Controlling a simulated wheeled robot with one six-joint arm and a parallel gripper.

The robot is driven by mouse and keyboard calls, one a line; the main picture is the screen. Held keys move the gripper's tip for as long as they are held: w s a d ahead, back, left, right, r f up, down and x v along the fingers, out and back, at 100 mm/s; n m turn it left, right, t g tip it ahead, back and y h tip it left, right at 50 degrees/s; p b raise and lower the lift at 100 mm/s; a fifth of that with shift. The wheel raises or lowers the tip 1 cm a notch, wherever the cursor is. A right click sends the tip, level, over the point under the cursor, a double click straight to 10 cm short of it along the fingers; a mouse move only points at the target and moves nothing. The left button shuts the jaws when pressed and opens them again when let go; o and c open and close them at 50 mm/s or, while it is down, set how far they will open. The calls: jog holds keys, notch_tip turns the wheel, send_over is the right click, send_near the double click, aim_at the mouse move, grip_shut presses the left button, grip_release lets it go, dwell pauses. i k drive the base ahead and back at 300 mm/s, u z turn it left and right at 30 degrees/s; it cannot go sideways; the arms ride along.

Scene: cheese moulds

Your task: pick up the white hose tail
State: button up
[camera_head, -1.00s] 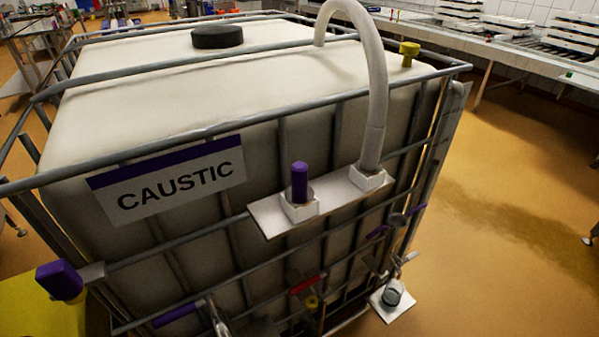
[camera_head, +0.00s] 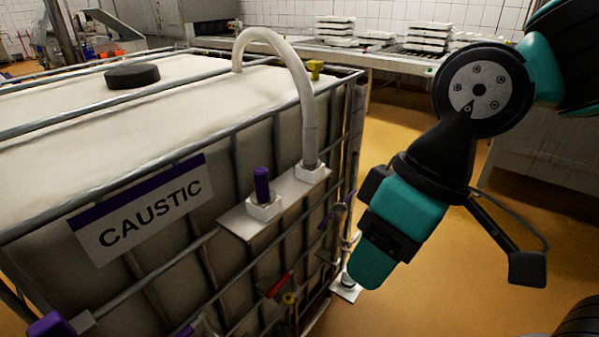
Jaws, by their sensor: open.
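The white hose tail (camera_head: 307,110) arches up from the top of the caustic tank and comes down at the tank's front. Its lower end stands upright in a white square socket (camera_head: 313,173) on a pale shelf plate (camera_head: 235,222). My gripper (camera_head: 384,243), teal and black, hangs in front of the tank's right corner, to the right of the hose and lower in the picture. It is open and apart from the hose. Its fingertips are hard to make out from this side.
A purple-capped peg (camera_head: 262,186) stands in a second socket left of the hose. Grey cage bars (camera_head: 215,135) surround the tank. A yellow fitting (camera_head: 315,68) sits behind the hose. A small white plate (camera_head: 345,290) is below my gripper. Open floor lies to the right.

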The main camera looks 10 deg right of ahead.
aim_at(309, 161)
jog(key=z, duration=1.4)
jog(key=i, duration=1)
jog(key=u, duration=2.05)
